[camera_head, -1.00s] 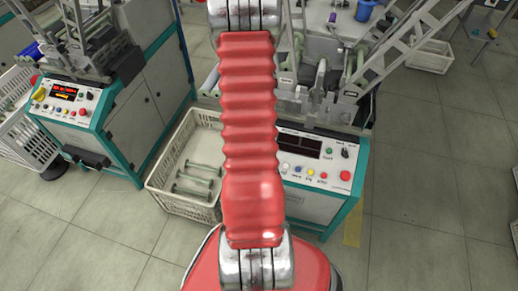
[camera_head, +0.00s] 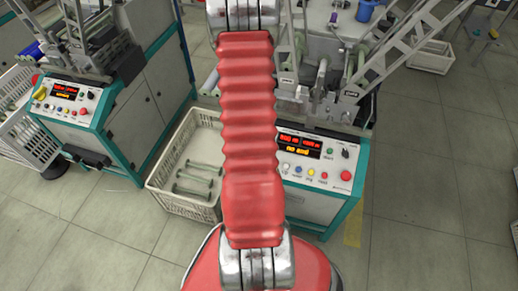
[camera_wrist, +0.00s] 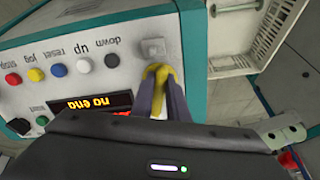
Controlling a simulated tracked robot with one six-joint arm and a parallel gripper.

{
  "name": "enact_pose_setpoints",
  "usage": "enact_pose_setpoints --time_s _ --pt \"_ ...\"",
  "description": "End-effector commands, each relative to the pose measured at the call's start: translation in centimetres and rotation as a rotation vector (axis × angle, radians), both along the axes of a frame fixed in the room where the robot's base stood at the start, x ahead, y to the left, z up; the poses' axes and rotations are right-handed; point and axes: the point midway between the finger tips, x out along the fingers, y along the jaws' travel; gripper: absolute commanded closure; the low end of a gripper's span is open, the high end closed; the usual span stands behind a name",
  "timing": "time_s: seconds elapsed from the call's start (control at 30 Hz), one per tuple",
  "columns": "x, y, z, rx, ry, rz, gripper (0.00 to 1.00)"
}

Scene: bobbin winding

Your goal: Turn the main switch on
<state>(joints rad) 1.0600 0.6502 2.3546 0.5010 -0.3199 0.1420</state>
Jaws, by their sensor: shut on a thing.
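The main switch, a yellow knob (camera_wrist: 158,72), shows in the wrist view at the panel's edge, beside the display. My gripper (camera_wrist: 161,84) is shut on it, one finger on each side. In the head view the machine's display (camera_head: 299,145) glows red and yellow. There my red arm hides the switch and my gripper.
The machine's panel (camera_head: 310,177) has several coloured buttons, among them a red one (camera_wrist: 14,80) close by in the wrist view. A white crate (camera_head: 182,207) with bobbins stands left of my arm. Another machine (camera_head: 60,112) is at the left.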

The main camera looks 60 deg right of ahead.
Motion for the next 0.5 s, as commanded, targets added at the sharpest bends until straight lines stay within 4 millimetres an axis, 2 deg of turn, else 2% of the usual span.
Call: enact_pose_setpoints --time_s 0.23,0.5 --pt "-0.07 -0.06 -0.06 0.010 -0.065 -0.148 1.00" --pt "-0.08 -0.09 -0.05 0.015 -0.096 -0.216 1.00"
